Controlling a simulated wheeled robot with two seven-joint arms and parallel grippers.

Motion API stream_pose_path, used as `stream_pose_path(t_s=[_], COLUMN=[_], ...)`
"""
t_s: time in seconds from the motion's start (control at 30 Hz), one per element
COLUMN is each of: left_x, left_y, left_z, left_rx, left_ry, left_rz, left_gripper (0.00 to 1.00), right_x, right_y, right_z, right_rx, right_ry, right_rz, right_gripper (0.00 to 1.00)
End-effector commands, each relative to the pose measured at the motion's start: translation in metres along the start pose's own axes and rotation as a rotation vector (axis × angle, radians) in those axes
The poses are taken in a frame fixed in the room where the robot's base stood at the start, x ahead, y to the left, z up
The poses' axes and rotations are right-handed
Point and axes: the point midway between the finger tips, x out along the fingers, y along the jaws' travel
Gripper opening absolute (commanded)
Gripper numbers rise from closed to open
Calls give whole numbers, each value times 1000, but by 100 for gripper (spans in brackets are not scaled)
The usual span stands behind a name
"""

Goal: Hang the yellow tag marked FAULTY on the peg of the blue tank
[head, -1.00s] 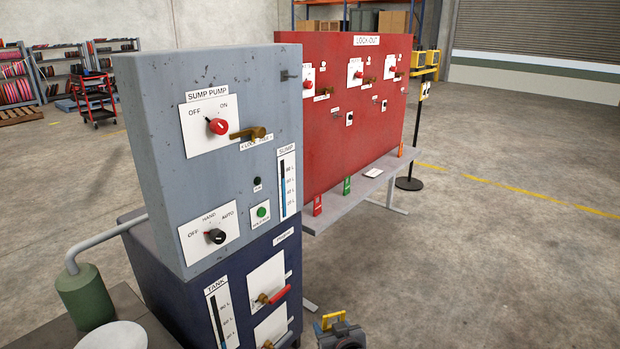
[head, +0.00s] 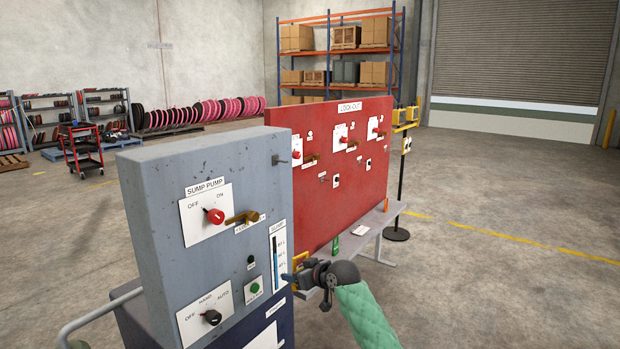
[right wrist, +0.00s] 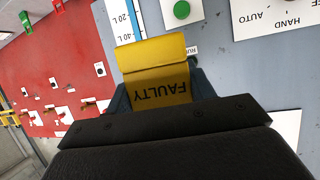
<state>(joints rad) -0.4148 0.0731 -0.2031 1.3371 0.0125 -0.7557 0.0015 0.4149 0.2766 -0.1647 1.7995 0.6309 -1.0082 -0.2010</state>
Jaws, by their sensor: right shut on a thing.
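The yellow tag marked FAULTY (right wrist: 158,80) is gripped in my right gripper (right wrist: 162,98), its lettering upside down in the right wrist view. In the head view, a yellow bit of the tag (head: 300,262) shows beside my right gripper (head: 300,281), just right of the grey SUMP PUMP panel's lower right edge. The dark blue tank body (head: 140,327) sits under that panel, mostly cut off by the bottom of the head view. I cannot make out a peg on its visible part. My left gripper is not in view.
The grey panel (head: 160,230) has knobs, a brass lever (head: 242,217) and a dark peg (head: 278,159) near its top right. A red LOCK-OUT board (head: 345,205) on a bench stands behind. Open floor lies to the right.

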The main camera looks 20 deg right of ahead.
Motion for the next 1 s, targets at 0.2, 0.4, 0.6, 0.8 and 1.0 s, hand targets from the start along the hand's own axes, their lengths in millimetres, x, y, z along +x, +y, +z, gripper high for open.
stream_pose_path(t_s=[0.2, 0.4, 0.6, 0.8, 1.0], left_x=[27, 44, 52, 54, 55], left_y=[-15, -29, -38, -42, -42], left_z=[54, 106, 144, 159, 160], left_rx=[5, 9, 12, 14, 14], left_ry=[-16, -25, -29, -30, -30], left_rz=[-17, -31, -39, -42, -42], left_gripper=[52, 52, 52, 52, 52], right_x=[-14, -34, -51, -59, -59], right_y=[35, 66, 85, 92, 92], right_z=[-102, -184, -238, -258, -258], right_rx=[-38, -69, -86, -91, -92], right_ry=[1, 4, 7, 10, 11], right_rz=[-58, -109, -145, -159, -161], right_gripper=[32, 32, 32, 32, 32])
